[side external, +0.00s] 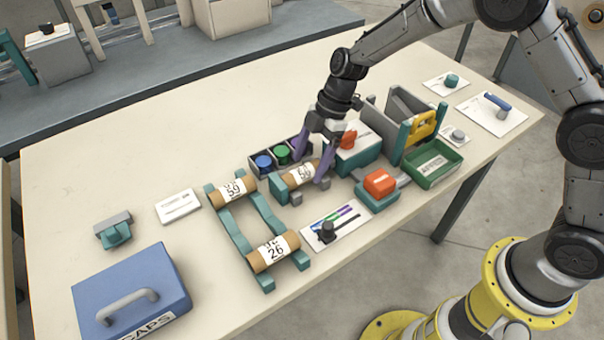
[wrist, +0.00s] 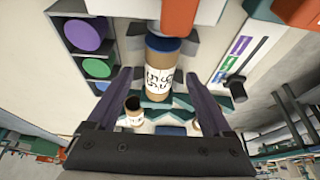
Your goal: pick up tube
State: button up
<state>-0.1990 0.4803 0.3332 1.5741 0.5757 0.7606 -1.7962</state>
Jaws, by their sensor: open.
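A brown cardboard tube with a white printed label (side external: 299,175) lies in a teal holder (side external: 277,189) near the middle of the bench. The wrist view shows this tube (wrist: 161,80) in the gap between my fingers, with a dark blue end. My gripper (side external: 311,167) is open, its purple fingers above and either side of the tube; I cannot tell whether they touch it. Two more labelled tubes lie across a teal two-rail rack: one marked 59 (side external: 233,189) and one marked 26 (side external: 273,250).
A dark box with blue and green round pieces (side external: 264,161) stands close left of my gripper. An orange-topped teal block (side external: 379,184), a green tray (side external: 432,163) and a card with coloured bars (side external: 335,224) are close right. A blue CAPS case (side external: 132,285) sits front left.

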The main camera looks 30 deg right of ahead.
jog(key=shift+x, duration=1.25)
grip_shut()
